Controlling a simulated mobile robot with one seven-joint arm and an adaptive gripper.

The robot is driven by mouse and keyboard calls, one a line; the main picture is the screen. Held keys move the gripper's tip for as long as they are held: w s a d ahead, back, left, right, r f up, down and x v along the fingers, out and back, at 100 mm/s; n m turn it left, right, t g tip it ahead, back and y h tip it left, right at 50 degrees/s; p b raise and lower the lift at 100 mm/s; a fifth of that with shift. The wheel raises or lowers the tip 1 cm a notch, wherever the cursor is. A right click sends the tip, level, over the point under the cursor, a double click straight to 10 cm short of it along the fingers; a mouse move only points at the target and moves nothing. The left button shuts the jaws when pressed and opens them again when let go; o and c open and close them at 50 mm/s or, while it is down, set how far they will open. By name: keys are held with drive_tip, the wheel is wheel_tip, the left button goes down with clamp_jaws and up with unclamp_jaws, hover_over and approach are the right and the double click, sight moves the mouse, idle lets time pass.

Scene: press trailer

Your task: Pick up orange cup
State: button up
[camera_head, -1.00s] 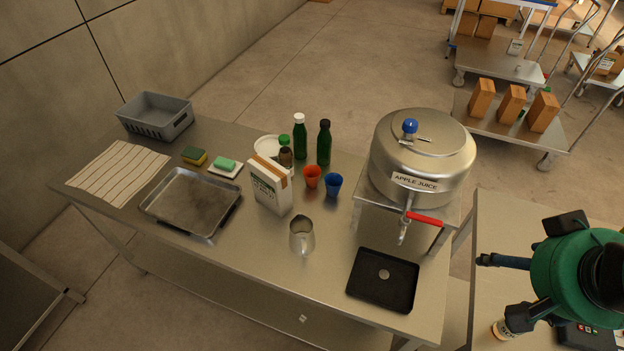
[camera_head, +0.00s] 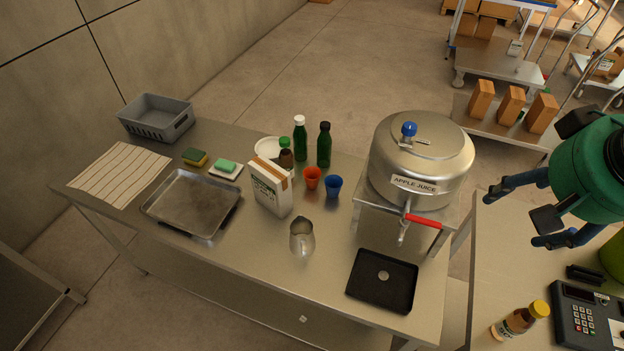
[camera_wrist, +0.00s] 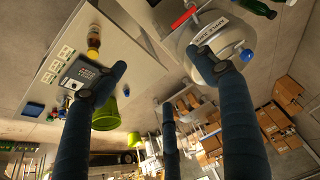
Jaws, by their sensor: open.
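The orange cup (camera_head: 312,177) stands upright on the metal table in the head view, left of a blue cup (camera_head: 333,186) and right of a white carton. I cannot make it out in the wrist view. My gripper (camera_head: 508,216) is at the right of the head view, over the side table, well apart from the cup. Its blue fingers are spread and empty. In the wrist view the fingers of my gripper (camera_wrist: 160,85) are also spread, with nothing between them.
The apple juice dispenser (camera_head: 421,150) stands between my gripper and the cup, with a black tray (camera_head: 383,280) in front. Green bottles (camera_head: 300,138), the carton (camera_head: 272,188) and a metal pitcher (camera_head: 302,238) surround the cups.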

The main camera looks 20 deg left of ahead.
drive_tip(key=w+a+r+n+g+p, duration=0.1)
drive_tip(key=w+a+r+p, duration=0.15)
drive_tip(key=w+a, duration=0.75)
drive_tip(key=w+a+r+n+g+p, duration=0.15)
drive_tip(key=w+a+r, duration=0.25)
drive_tip(key=w+a, duration=0.65)
drive_tip(key=w+a+f+g+p, duration=0.15)
drive_tip(key=w+a+f, duration=0.25)
drive_tip(key=w+a, duration=0.7)
drive_tip(key=w+a+f+n+g+p, duration=0.1)
drive_tip(key=a+f, duration=0.3)
drive_tip(key=a, duration=0.4)
drive_tip(key=w+a+f+n, duration=0.1)
drive_tip(key=a+f, duration=0.2)
drive_tip(key=a, duration=0.5)
wheel_tip(320, 180, down, 27)
drive_tip(key=shift+m, duration=0.25)
hover_over(312, 180)
drive_tip(key=w+a, duration=0.1)
drive_tip(key=w, duration=0.2)
wheel_tip(312, 180, down, 9)
drive_tip(key=shift+a+r, duration=0.2)
